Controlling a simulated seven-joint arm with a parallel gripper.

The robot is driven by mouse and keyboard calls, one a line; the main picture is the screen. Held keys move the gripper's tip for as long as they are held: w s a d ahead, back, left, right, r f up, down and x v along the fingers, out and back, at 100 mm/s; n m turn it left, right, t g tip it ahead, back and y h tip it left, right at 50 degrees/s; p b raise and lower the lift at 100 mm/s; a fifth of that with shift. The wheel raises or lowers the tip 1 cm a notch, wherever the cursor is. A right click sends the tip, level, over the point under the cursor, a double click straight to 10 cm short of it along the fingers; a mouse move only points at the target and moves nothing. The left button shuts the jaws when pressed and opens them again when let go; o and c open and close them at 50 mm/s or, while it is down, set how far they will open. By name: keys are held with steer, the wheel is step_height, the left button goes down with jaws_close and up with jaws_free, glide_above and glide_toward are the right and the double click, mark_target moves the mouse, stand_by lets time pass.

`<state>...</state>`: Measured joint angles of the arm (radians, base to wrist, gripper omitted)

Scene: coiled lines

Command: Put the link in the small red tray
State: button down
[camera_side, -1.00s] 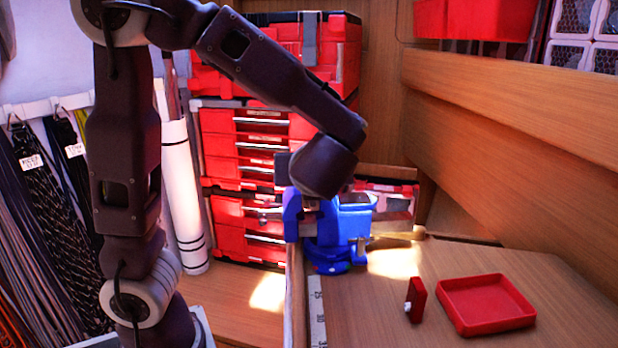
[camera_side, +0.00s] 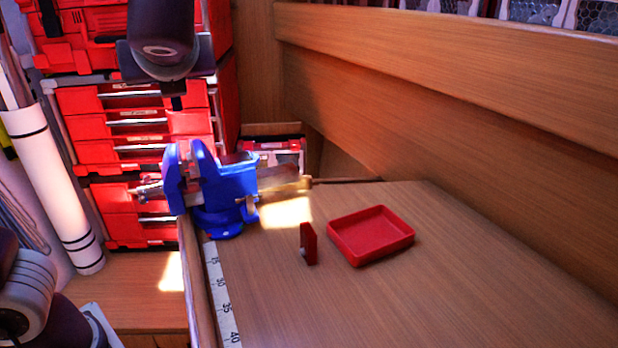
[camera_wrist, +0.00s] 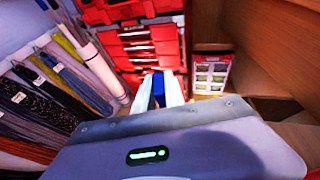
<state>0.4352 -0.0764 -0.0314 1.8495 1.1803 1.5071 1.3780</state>
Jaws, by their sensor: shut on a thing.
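My gripper (camera_side: 176,95) hangs in the air above the blue vise (camera_side: 222,192) in the side view. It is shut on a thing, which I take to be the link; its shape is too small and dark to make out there. In the wrist view the fingers (camera_wrist: 159,90) point away from the camera, with a blue patch showing between them. The small red tray (camera_side: 372,238) lies on the wooden bench to the right of the vise, and its visible inside is empty.
A small upright red block (camera_side: 308,244) stands just left of the tray. A ruler strip (camera_side: 222,300) runs along the bench's left edge. Red drawer cases (camera_side: 115,130) stand behind the vise. A wooden wall rises at the right. The bench front is clear.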

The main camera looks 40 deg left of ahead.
steer(key=w+d+f+m+t+h, duration=0.2)
steer(key=w+d+m+t+h, duration=0.15)
steer(key=w+d, duration=0.45)
steer(key=m+t+h, duration=0.4)
steer(key=m+h, duration=0.5)
glide_above(371, 238)
step_height(371, 238, down, 11)
step_height(371, 238, down, 9)
steer(key=shift+f, duration=0.15)
steer(key=c, duration=1.4)
jaws_free()
